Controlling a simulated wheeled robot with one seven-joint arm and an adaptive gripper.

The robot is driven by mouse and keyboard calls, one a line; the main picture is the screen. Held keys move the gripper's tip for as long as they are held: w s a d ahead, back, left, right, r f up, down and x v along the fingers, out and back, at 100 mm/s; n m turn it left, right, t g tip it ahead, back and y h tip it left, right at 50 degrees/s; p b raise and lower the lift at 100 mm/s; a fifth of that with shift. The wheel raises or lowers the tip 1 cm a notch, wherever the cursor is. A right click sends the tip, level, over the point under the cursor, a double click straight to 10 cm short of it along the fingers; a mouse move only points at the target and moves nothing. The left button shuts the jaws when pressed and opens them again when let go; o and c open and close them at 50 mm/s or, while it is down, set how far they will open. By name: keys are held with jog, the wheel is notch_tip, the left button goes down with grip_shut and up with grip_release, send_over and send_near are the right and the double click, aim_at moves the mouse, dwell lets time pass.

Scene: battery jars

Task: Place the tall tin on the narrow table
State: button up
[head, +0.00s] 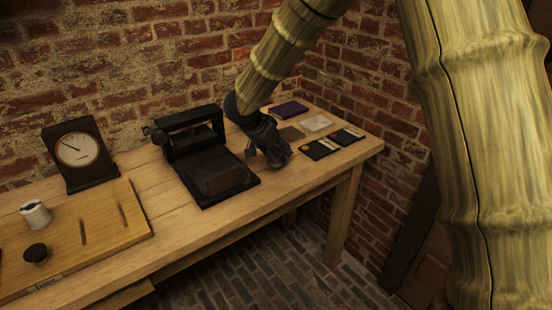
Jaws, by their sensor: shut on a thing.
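My gripper (262,143) is dark and points down over the right part of the wooden table, between a black device and some flat cards. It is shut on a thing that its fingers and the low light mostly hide. I cannot tell whether this is the tall tin, and no other tall tin shows clearly. The long wooden table (240,219) stands against the brick wall. I cannot tell whether it is the narrow table. I cannot tell whether the held thing touches the tabletop.
A black device (205,160) stands left of my gripper. A dial clock (78,150), a white cup-like jar (36,214) and a dark knob (35,252) are further left. Dark cards (320,149), a pale card (316,123) and a purple book (288,109) lie at right.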

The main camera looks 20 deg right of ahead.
jog(key=shift+f, duration=1.35)
jog(key=shift+f, duration=0.1)
jog(key=o, duration=1.1)
jog(key=shift+r, duration=0.2)
jog(key=p+v, duration=0.1)
jog(key=v, duration=1)
jog(key=shift+a+r, duration=0.25)
jog(key=shift+r, duration=0.05)
jog(key=shift+s, duration=0.1)
